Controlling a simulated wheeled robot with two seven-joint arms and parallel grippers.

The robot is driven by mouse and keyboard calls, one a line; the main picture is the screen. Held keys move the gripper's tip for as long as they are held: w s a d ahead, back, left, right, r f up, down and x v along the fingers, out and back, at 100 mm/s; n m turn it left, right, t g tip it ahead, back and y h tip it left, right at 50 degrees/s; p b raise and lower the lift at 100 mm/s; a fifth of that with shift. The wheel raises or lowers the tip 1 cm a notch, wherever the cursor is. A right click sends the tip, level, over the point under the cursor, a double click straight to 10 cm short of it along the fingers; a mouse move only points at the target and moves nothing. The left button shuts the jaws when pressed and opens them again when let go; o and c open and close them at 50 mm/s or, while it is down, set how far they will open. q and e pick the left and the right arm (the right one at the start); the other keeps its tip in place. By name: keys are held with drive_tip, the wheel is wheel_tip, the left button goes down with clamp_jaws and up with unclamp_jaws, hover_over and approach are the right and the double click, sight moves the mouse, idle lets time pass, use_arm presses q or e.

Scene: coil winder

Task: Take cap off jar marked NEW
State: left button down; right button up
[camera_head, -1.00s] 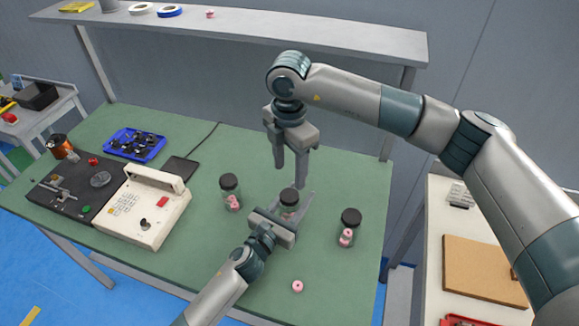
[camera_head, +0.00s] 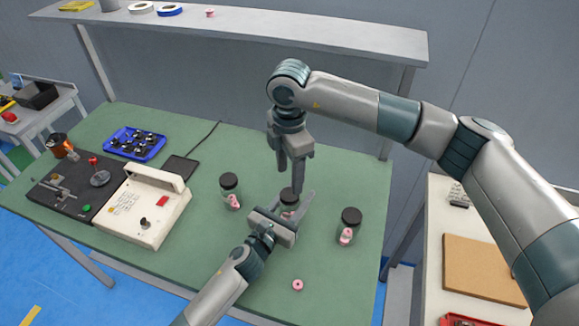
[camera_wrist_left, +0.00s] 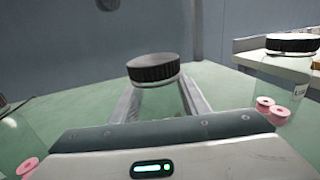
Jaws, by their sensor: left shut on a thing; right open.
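Three clear jars with black caps stand upright on the green table: a left jar (camera_head: 231,197), a middle jar (camera_head: 289,208) and a right jar (camera_head: 347,235). The left and right ones show pink rings inside. My left gripper (camera_head: 291,210) is shut on the middle jar, around its body below the cap (camera_wrist_left: 153,68). My right gripper (camera_head: 291,172) points down, open and empty, just above that cap (camera_head: 289,194). The right jar in the left wrist view (camera_wrist_left: 290,85) has a pale label; I cannot read any label, so which jar says NEW is unclear.
A loose pink ring (camera_head: 297,285) lies near the table's front. The white winder box (camera_head: 150,205), a blue tray (camera_head: 135,143) and a dark flat pad (camera_head: 180,169) are on the left. A shelf (camera_head: 300,35) runs along the back.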

sight(290, 194)
drive_tip(key=shift+f, duration=3.1)
drive_tip(key=c, duration=1.1)
